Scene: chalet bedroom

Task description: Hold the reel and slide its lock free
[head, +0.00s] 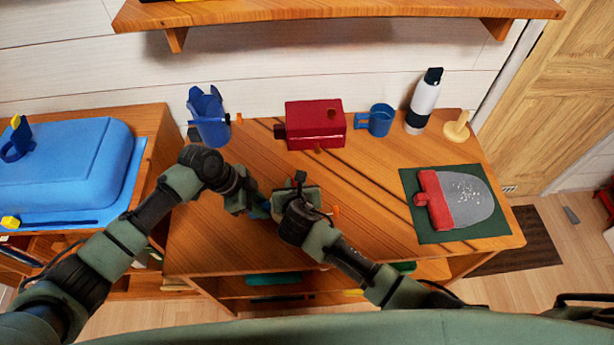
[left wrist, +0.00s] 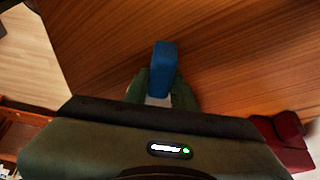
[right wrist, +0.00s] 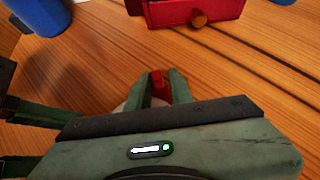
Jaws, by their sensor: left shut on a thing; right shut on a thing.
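My left gripper (head: 254,204) and my right gripper (head: 284,202) are close together over the front left part of the table. In the left wrist view, the left gripper (left wrist: 162,95) is shut on a blue piece (left wrist: 163,66), apparently the reel, which sticks out between its fingers. In the right wrist view, the right gripper (right wrist: 161,85) is shut on a small red piece (right wrist: 157,82), apparently the lock. Grippers and arms hide most of the reel in the head view, so I cannot tell whether the lock is still engaged.
On the wooden table (head: 370,200) stand a blue pot (head: 209,120), a red box (head: 316,125), a blue mug (head: 380,120), a bottle (head: 423,102) and a wooden peg stand (head: 457,130). A red and grey piece (head: 465,198) lies on a green mat (head: 411,188). The table's middle is clear.

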